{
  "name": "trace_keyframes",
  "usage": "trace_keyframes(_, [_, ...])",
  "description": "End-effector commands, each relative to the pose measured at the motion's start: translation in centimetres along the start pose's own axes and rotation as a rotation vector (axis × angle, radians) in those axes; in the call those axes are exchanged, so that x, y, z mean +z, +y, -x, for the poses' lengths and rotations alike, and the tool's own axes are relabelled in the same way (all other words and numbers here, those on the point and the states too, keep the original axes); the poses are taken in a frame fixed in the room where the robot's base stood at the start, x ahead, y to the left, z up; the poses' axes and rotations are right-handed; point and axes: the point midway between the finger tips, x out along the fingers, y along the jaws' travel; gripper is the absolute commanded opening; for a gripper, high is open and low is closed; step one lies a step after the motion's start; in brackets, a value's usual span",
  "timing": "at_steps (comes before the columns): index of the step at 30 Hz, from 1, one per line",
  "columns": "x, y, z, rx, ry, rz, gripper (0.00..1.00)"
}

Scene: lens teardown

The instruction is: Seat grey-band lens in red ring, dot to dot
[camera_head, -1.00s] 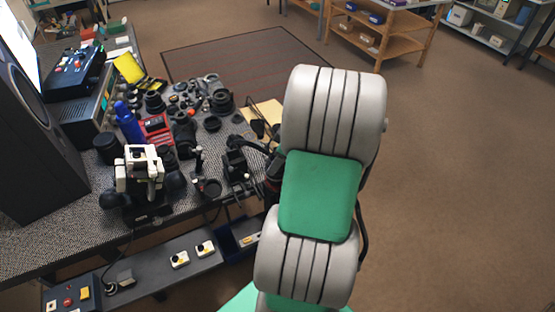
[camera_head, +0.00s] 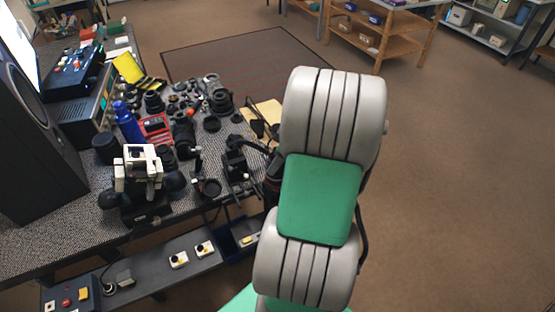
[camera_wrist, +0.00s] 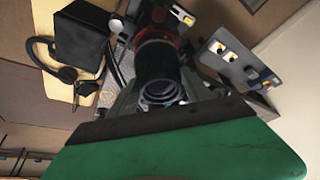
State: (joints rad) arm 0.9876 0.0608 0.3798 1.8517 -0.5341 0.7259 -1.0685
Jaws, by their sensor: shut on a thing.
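In the wrist view my gripper (camera_wrist: 159,72) is shut on a dark lens barrel (camera_wrist: 156,60), its round glass end (camera_wrist: 161,91) facing the camera. A grey finger shows on each side of the barrel. A red-orange ring (camera_wrist: 154,34) shows at the barrel's far end. I cannot tell whether the barrel touches, sits in or only overlaps this ring. The grey band and the dots cannot be made out. In the head view my arm hides my gripper and the held lens.
A cluttered bench (camera_head: 62,232) at left carries several dark lenses, a blue bottle (camera_head: 127,122) and a white-and-black device (camera_head: 140,170). In the wrist view a black box (camera_wrist: 82,37) stands left of the lens and a grey panel (camera_wrist: 228,65) lies right. Open floor lies right of my arm.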

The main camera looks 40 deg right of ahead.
Motion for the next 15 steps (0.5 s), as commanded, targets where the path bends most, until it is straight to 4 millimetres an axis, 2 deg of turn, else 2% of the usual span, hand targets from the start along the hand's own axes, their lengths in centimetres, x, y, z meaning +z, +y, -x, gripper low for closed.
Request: trace_keyframes(15, [0.24, 0.06, -0.63, 0.002, 0.0, 0.001, 0.01])
